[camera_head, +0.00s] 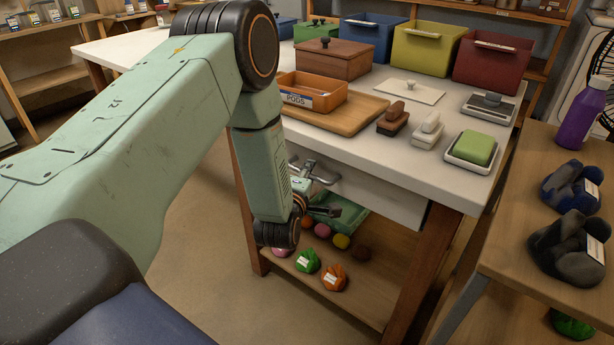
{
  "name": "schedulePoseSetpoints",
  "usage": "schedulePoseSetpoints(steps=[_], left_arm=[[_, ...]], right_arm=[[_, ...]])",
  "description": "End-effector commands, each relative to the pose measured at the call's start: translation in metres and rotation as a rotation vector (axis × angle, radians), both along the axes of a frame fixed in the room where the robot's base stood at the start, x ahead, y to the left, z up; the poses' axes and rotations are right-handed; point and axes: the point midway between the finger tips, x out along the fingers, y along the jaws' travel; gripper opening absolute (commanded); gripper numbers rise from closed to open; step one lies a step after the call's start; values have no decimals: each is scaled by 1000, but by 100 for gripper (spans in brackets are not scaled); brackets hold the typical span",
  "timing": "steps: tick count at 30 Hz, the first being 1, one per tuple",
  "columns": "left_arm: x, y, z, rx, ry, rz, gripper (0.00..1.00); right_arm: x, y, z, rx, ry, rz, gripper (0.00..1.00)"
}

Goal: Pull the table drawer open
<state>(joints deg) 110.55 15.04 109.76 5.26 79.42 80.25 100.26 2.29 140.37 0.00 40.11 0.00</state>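The table (460,178) has a thick white top and brown wooden legs. A pale drawer front (385,192) shows beneath its near edge, looking roughly flush under the top. My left arm reaches down across the table's left side. My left gripper (320,192) is close to the drawer front, with grey metal parts and a dark finger showing. The wrist hides part of it. I cannot make out the drawer handle clearly, nor whether the fingers touch it. My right gripper is out of view.
On the tabletop are an orange PODS tray (312,92), a brown wooden box (333,58), coloured bins, brushes and a green sponge (474,147). The lower shelf holds several coloured items. A side table (520,190) with a purple bottle (582,115) stands right. Floor in front is clear.

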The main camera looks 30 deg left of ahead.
Motion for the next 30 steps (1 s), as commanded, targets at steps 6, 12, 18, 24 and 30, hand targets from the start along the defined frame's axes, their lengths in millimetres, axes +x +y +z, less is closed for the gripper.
schedulePoseSetpoints(steps=[6, 12, 18, 24, 30], left_arm=[[5, 4, -1, 0, 1, 1, 36], [5, 6, -1, 0, 2, 1, 31], [5, 6, -1, 0, 2, 1, 14], [5, 6, -1, 0, 2, 1, 0], [5, 6, -1, 0, 2, 0, 0]], right_arm=[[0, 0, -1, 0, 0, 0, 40], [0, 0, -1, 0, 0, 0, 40], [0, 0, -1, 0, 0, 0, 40], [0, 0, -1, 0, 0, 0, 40], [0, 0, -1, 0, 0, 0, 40]])
